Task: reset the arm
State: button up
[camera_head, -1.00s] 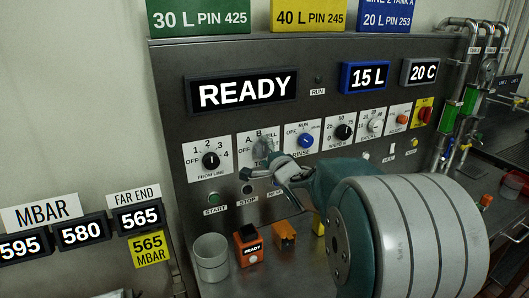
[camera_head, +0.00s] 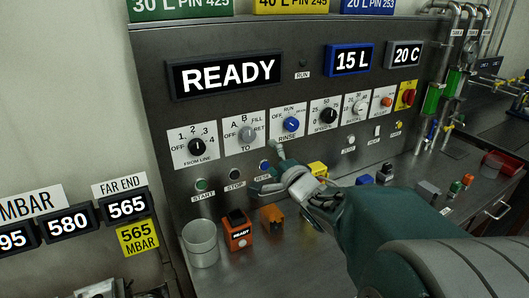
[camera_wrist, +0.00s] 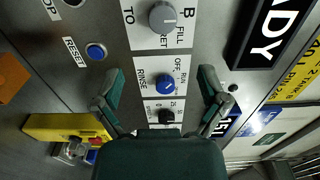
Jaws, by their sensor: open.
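My gripper (camera_head: 276,168) is in front of the control panel (camera_head: 215,50), below the blue RINSE knob (camera_head: 291,124), and holds nothing. In the wrist view my gripper (camera_wrist: 160,90) is open, its two fingers apart on either side of the RINSE knob (camera_wrist: 166,86). I cannot tell whether either finger touches the panel. The grey TO knob (camera_head: 246,134) is in plain view, and it also shows in the wrist view (camera_wrist: 163,16). The FROM LINE knob (camera_head: 197,146) is at the left.
A grey cup (camera_head: 200,245), an orange READY box (camera_head: 237,231) and an orange block (camera_head: 272,218) stand on the bench below the panel. A yellow block (camera_head: 317,169) is behind my gripper. Pipes (camera_head: 447,85) rise at the right. A READY display (camera_head: 226,76) is above the knobs.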

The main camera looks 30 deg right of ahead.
dwell(0.4)
jog(key=s+a+f+n+g, duration=0.3)
jog(key=s+a+n+g, duration=0.3)
jog(key=s+n, duration=0.3)
jog(key=s+a+f+n+g, duration=0.4)
jog(key=s+a+n+g, duration=0.2)
jog(key=s, duration=0.6)
jog(key=a+n, duration=0.2)
jog(key=n, duration=0.1)
jog(key=shift+s+a, duration=0.3)
jog(key=shift+s, duration=0.1)
dwell(0.5)
